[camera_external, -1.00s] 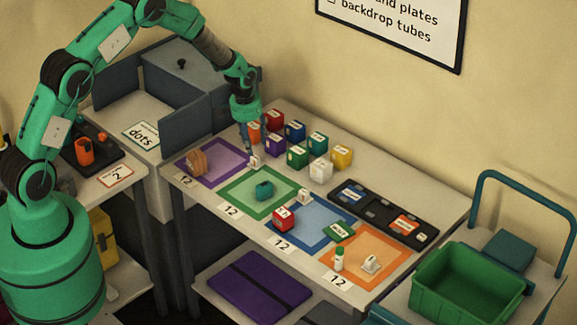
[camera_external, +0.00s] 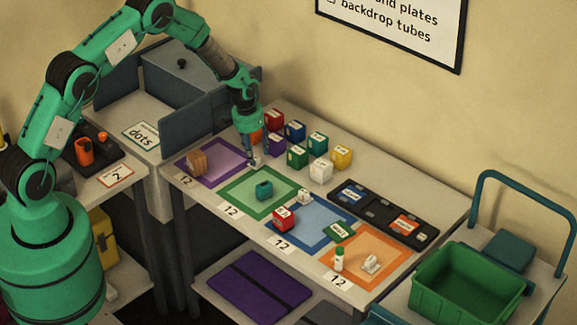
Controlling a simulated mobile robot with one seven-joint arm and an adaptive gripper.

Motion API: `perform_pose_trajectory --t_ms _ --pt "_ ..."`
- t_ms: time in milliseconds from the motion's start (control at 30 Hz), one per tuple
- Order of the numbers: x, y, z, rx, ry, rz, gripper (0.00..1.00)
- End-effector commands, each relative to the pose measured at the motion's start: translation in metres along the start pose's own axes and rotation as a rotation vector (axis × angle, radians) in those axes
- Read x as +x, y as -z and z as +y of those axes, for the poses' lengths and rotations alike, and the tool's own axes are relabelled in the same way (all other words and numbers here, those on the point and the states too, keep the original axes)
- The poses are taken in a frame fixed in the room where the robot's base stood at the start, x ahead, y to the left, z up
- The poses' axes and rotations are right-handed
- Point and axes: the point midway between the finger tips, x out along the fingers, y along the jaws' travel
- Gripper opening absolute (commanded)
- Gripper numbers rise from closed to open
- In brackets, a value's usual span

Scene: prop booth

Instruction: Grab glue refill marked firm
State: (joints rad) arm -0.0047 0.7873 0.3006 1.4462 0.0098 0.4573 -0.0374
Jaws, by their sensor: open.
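My gripper (camera_external: 251,157) points down at the table, with its fingertips at a small white item (camera_external: 257,162) on the right edge of the purple mat (camera_external: 228,174). The fingers partly hide this item, and I cannot tell whether they touch it. Similar small white pieces are on the blue mat, a white piece (camera_external: 304,196), and on the orange mat, another white piece (camera_external: 371,264). I cannot read "firm" on any of them, so I cannot tell which is the glue refill.
Several coloured boxes (camera_external: 297,156) stand close to the right of my gripper. A brown block (camera_external: 197,162) is on the purple mat, a teal piece (camera_external: 264,190) on the green mat. A black tray (camera_external: 378,210) lies farther right. A grey panel (camera_external: 186,127) stands at left.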

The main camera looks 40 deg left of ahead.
Motion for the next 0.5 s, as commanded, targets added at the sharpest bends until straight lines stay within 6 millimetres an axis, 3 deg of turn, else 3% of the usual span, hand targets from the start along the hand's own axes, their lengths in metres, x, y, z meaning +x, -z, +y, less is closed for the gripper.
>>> perform_pose_trajectory --t_ms 200,500 --pt "0.019 0.0 0.0 0.0 0.0 -0.001 0.47" --pt "0.022 0.0 0.0 0.0 0.0 0.0 0.47"
